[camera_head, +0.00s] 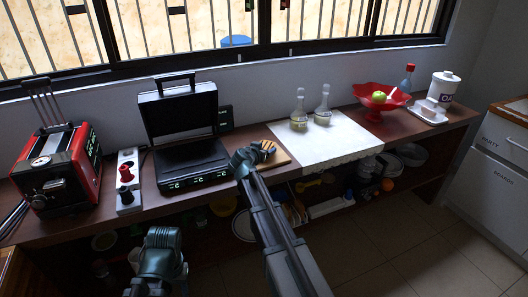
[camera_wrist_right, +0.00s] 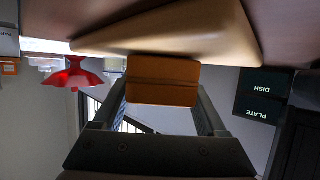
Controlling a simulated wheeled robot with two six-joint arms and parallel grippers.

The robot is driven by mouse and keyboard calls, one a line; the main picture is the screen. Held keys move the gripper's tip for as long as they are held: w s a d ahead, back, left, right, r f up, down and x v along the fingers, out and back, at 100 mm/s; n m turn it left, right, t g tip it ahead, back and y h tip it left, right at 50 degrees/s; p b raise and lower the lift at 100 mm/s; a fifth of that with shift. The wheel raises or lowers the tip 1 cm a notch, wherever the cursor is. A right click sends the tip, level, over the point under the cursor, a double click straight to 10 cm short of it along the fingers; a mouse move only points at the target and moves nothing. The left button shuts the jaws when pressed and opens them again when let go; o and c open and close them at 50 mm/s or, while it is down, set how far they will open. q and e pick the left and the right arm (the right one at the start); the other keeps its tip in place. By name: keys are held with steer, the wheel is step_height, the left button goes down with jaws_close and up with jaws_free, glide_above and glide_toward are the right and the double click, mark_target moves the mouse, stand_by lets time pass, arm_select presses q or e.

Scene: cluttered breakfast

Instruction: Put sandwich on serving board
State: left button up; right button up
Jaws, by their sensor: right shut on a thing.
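The sandwich (camera_wrist_right: 163,82) is a brown block between the two fingers of my right gripper (camera_wrist_right: 163,100) in the upside-down right wrist view. In the head view the right gripper (camera_head: 258,152) is at the serving board, with a small part of the sandwich (camera_head: 268,146) showing at its tip. The serving board (camera_head: 281,158) is light wood on the counter, mostly hidden by the gripper; its pale edge (camera_wrist_right: 165,38) fills the top of the wrist view. I cannot tell whether the sandwich touches the board. My left gripper (camera_head: 160,240) is low at the front; its fingers are not clear.
A black open sandwich press (camera_head: 185,125) stands left of the board, and a red toaster (camera_head: 60,165) is farther left. Right of the board, a white cloth (camera_head: 325,142) holds two glass bottles (camera_head: 299,112). A red fruit bowl (camera_head: 380,102) stands beyond it.

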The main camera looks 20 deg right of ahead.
steer(key=shift+f, duration=0.1)
steer(key=o, duration=1.3)
steer(key=p+v, duration=0.4)
steer(key=v, duration=0.8)
steer(key=shift+a+p, duration=0.1)
steer(key=shift+p, duration=0.2)
steer(key=s+a+r+n+g+y+p, duration=0.2)
steer(key=s+a+p, duration=0.4)
steer(key=s, duration=0.3)
steer(key=s+a+r+n+g+y+p, duration=0.2)
steer(key=s+a+n+g+y+p, duration=0.1)
steer(key=s+a+n+p, duration=0.3)
steer(key=s+a+r+n+g+y+p, duration=0.2)
steer(key=s+a+n+g+p, duration=0.2)
steer(key=s+a+p, duration=0.3)
steer(key=shift+s+a+g+y, duration=0.2)
steer(key=shift+s+a, duration=0.2)
steer(key=shift+s, duration=0.55)
steer(key=shift+s+a+g+y, duration=0.1)
steer(key=shift+s+a+g, duration=0.2)
steer(key=shift+s, duration=0.65)
steer(key=shift+s+a+g+y, duration=0.1)
steer(key=shift+s+a, duration=0.35)
steer(key=shift+s, duration=0.5)
